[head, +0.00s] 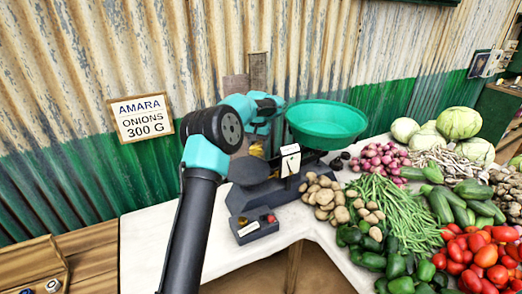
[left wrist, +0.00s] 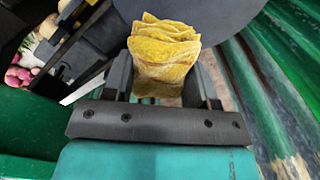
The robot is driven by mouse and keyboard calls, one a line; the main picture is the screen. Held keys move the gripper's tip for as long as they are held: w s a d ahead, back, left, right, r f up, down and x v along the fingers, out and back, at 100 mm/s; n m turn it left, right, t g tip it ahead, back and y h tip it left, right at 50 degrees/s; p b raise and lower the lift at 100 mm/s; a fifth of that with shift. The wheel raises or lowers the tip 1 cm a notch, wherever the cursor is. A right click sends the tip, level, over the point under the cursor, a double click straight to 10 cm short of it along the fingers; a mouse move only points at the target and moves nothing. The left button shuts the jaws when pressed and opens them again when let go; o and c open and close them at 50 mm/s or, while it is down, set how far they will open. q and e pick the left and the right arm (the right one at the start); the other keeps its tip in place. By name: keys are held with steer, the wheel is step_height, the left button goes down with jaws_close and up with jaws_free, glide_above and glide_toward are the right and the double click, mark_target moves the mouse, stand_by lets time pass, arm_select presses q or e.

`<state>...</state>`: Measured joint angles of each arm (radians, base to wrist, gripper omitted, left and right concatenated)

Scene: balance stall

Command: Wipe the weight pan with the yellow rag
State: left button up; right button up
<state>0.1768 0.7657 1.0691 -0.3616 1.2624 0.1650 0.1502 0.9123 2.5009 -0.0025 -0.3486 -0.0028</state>
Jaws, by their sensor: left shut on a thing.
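My left gripper (head: 264,143) reaches over the balance from behind and is largely hidden by its own arm in the head view. It is shut on the folded yellow rag (left wrist: 163,55), which stands out between the fingers in the left wrist view. A small bit of the rag (head: 257,150) shows in the head view. The dark round weight pan (head: 246,172) is just below the rag, at the left of the balance. It also shows in the left wrist view (left wrist: 222,14), beyond the rag. I cannot tell whether rag and pan touch. My right gripper is not in view.
The green goods pan (head: 325,122) sits on the balance's right side. A pointer plate (head: 290,160) stands between the pans. A small box with a red knob (head: 254,226) is in front. Potatoes (head: 324,196) and other vegetables crowd the right. The white tabletop (head: 145,245) is clear at left.

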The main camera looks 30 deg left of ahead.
arm_select(q)
steer(key=shift+r, duration=1.35)
